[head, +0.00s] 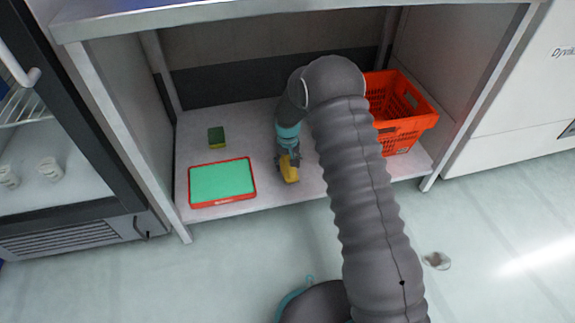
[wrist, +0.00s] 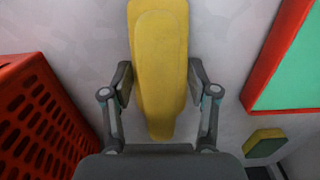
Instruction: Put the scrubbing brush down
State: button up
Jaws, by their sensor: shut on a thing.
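The scrubbing brush is yellow (head: 289,170) and lies at or just above the shelf, between the red-rimmed green board and the orange tote. In the wrist view the yellow brush (wrist: 160,70) runs lengthwise between my fingers. My gripper (head: 288,158) points down from above, shut on the brush with a finger at each side. It also shows in the wrist view (wrist: 160,85). I cannot tell whether the brush touches the shelf. Its bristles are hidden.
An orange tote (head: 402,124) stands to the right, partly behind my arm. A red-rimmed green board (head: 222,183) lies to the left, with a green and yellow sponge (head: 216,137) behind it. Shelf surface (head: 262,130) is clear between them. Side walls and a top panel (head: 250,17) enclose the shelf.

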jog(key=shift+f, duration=0.3)
jog(key=o, duration=1.2)
notch_tip(320, 180, up, 12)
jog(key=shift+r+p, duration=0.15)
jog(key=shift+p, duration=0.75)
